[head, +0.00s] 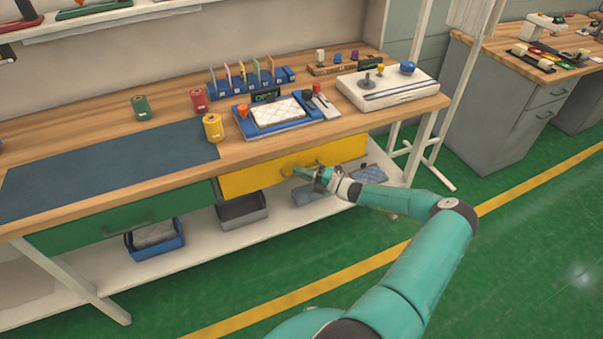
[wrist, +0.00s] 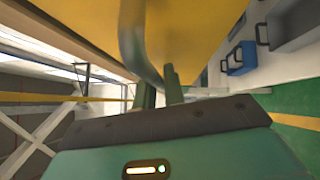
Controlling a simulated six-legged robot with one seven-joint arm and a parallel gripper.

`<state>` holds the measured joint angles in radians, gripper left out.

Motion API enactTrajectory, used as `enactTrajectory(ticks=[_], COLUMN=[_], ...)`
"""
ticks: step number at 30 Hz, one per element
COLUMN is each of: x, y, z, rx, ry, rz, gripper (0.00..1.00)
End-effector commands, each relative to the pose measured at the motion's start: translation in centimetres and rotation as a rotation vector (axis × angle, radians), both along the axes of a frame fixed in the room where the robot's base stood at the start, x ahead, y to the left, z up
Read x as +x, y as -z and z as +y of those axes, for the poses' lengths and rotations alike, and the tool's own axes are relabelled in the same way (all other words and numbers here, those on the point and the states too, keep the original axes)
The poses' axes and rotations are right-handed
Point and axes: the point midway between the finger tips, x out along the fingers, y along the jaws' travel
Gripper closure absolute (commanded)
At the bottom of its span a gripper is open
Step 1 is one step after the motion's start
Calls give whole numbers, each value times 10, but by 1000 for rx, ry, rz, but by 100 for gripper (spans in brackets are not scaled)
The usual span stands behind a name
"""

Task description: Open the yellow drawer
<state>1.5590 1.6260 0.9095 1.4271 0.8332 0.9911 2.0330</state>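The yellow drawer (head: 255,179) is under the front edge of the workbench, and its front looks about flush with the bench. Its curved handle (head: 288,172) runs across the front. My gripper (head: 302,170) is at the handle. In the wrist view the handle (wrist: 133,40) comes down from the top to the two narrow fingers of my gripper (wrist: 159,92), which stand close together with the bar between them. The finger ends are partly hidden by the handle. The yellow drawer front (wrist: 200,25) fills the top of that view.
A green drawer (head: 75,232) is at the left of the same workbench (head: 330,143). Blue (head: 155,243) and grey (head: 242,212) bins sit on the white shelf (head: 200,248) below. Green floor is open in front. Spools, a blue tray and a white device stand on top.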

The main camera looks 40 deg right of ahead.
Motion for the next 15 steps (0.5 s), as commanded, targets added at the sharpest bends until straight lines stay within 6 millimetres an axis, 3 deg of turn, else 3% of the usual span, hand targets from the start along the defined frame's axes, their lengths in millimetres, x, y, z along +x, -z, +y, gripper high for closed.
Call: enactTrajectory(ticks=[8,15], x=[-3,-31], y=[0,0], z=[1,7], rx=[0,0], ry=[0,1], rz=[1,2], gripper=[100,100])
